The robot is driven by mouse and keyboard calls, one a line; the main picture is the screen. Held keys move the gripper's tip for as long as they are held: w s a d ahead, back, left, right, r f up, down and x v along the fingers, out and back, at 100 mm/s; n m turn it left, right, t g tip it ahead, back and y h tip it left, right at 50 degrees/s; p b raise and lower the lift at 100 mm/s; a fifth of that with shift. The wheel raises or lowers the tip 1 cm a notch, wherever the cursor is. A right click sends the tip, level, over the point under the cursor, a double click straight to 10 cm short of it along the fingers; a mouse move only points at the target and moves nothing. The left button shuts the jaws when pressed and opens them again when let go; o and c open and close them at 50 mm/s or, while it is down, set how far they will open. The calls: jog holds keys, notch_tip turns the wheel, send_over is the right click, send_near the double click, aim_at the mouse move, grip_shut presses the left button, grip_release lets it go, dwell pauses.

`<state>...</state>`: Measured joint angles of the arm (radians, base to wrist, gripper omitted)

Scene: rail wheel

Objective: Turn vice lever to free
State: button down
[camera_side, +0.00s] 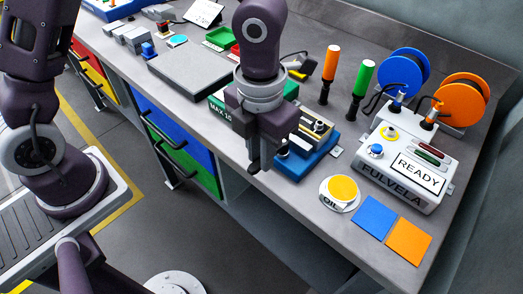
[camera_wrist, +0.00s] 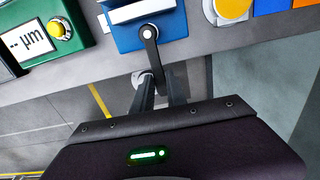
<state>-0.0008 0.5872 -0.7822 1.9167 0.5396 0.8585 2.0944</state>
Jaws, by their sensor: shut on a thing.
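A blue vice (camera_side: 308,150) with pale metal jaws sits at the bench's front edge, and it also shows at the top of the wrist view (camera_wrist: 160,32). Its dark lever (camera_wrist: 151,48) has a round pivot with a light centre and points down toward my gripper in the wrist view. My gripper (camera_wrist: 160,88) is shut on the lever's lower end, just off the bench edge. In the side view my gripper (camera_side: 254,166) points down at the vice's front left. The lever is mostly hidden there by my fingers.
A green gauge box (camera_wrist: 55,30) stands left of the vice. An oil tin (camera_side: 340,192), blue pad (camera_side: 374,216) and orange pad (camera_side: 409,241) lie to the right. A white READY box (camera_side: 405,165) stands behind. The space in front of the bench edge is free.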

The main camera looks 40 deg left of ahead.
jog(key=shift+a, duration=0.1)
jog(key=c, duration=1.3)
grip_release()
jog(key=shift+c, duration=0.2)
notch_tip(320, 180, up, 7)
jog(key=shift+r, duration=0.1)
jog(key=s+a+r+m+t, duration=0.2)
jog(key=s+a+m, duration=0.4)
jog(key=m, duration=1.2)
jog(key=s+a+r+m+t, duration=0.3)
jog(key=a+m, duration=0.7)
jog(key=m, duration=0.7)
jog(key=s+r, duration=0.2)
jog(key=s, duration=0.1)
jog(key=shift+s+r+m+t, duration=0.25)
jog(key=shift+m+t, duration=0.05)
jog(key=shift+m, duration=0.1)
